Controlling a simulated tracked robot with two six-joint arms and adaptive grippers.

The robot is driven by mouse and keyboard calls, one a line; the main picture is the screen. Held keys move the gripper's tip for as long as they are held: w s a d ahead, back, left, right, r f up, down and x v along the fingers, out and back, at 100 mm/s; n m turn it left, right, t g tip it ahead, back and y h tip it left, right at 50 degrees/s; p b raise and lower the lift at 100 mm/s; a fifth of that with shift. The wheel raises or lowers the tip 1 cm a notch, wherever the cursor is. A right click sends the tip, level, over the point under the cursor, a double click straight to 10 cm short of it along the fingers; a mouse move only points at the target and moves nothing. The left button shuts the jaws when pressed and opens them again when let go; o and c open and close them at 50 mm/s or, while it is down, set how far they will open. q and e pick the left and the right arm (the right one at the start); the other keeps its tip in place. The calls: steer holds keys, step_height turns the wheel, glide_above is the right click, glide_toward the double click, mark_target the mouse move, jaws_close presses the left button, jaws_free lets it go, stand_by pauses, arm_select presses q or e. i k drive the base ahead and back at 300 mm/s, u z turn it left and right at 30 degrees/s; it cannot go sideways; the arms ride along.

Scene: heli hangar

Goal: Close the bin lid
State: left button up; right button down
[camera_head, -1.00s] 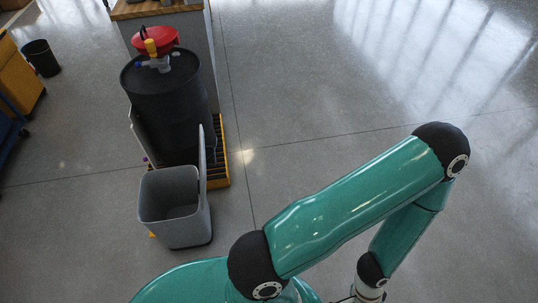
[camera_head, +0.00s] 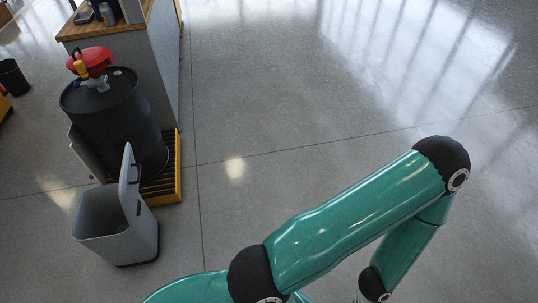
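A grey bin (camera_head: 117,233) stands on the floor at the lower left. Its top is open and its inside shows. The grey bin lid (camera_head: 130,184) stands upright along the bin's right side, with a dark slot near its top. A teal arm with black joints, mine, reaches across the lower right, well apart from the bin. No gripper shows in the view.
A black drum (camera_head: 113,120) with a red funnel (camera_head: 91,62) stands on a yellow-edged grated pallet (camera_head: 164,181) behind the bin. A grey cabinet with a wooden top (camera_head: 151,60) is beyond it. A black bucket (camera_head: 13,78) is at far left. The floor right of the bin is clear.

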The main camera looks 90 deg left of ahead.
mark_target(129, 177)
steer(key=z, duration=0.4)
steer(key=i, duration=0.5)
steer(key=u, duration=2.25)
steer(key=i, duration=0.25)
steer(key=u, duration=2.5)
steer(key=k, duration=0.3)
steer(key=u, duration=0.35)
steer(key=i, duration=1.35)
steer(key=z, duration=0.4)
